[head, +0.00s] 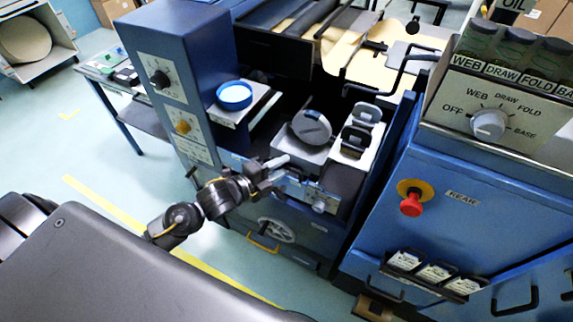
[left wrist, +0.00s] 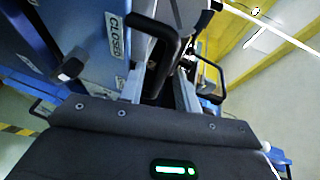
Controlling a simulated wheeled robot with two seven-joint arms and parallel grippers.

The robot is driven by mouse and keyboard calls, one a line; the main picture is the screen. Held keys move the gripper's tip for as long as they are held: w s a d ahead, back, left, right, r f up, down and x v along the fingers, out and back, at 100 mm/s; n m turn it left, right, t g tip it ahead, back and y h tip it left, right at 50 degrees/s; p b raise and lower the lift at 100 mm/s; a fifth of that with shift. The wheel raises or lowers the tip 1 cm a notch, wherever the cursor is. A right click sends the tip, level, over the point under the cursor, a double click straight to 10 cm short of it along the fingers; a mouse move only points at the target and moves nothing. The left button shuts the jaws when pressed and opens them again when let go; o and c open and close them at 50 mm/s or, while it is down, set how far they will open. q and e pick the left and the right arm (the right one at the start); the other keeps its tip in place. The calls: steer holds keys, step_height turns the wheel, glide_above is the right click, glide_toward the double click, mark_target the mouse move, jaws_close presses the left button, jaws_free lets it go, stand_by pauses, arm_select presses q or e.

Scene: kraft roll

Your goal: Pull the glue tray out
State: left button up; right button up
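My left gripper (head: 276,173) is in front of the blue machine, close to a grey front panel with a round knob (head: 319,206). Its two pale fingers look spread apart, and they also show in the left wrist view (left wrist: 163,92). A black bar handle (left wrist: 160,34) stands just beyond and partly between them. I cannot tell whether they touch it. A "CLOSED" label (left wrist: 117,36) is on the blue panel beside the handle. The glue tray cannot be told apart with certainty; the panel may be its front. My right gripper is not in view.
A round grey lid (head: 311,127) and black-handled blocks (head: 358,138) sit above the panel. A blue-rimmed dish (head: 234,95) is on a side shelf. A control cabinet with a red button (head: 411,206) stands at right. The floor at left is open.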

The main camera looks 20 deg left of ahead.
arm_select(q)
steer(key=b+v, duration=0.1)
steer(key=v, duration=0.6)
steer(key=shift+s+b, duration=0.3)
steer(key=shift+s, duration=0.1)
steer(key=shift+a, duration=0.15)
